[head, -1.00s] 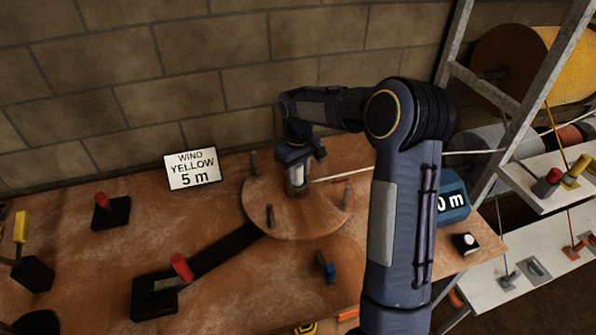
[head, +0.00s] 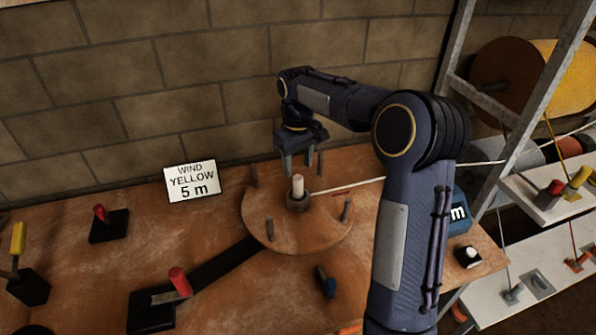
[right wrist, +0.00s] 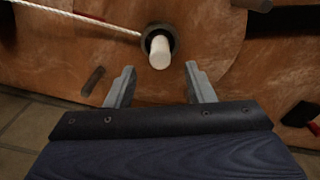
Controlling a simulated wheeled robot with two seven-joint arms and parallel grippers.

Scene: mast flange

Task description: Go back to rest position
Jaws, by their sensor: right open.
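My right gripper (head: 299,163) is open and empty. It hangs above the back edge of the round wooden disc (head: 290,232), clear of the white rope end (head: 297,186) standing in the disc's central collar (head: 297,201). In the right wrist view the two fingers (right wrist: 159,90) are spread, with the rope end (right wrist: 159,50) and the dark collar (right wrist: 170,33) beyond them. A white rope (head: 350,186) runs from the collar to the right, behind my arm. My left gripper is not in view.
Several pegs stand on the disc. A sign (head: 192,182) reads "WIND YELLOW 5 m". Red-handled levers (head: 180,283) and a yellow-handled one (head: 17,238) are on the left. A blue display box (head: 458,213) is partly behind my arm. A metal rack with spools (head: 510,85) stands on the right.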

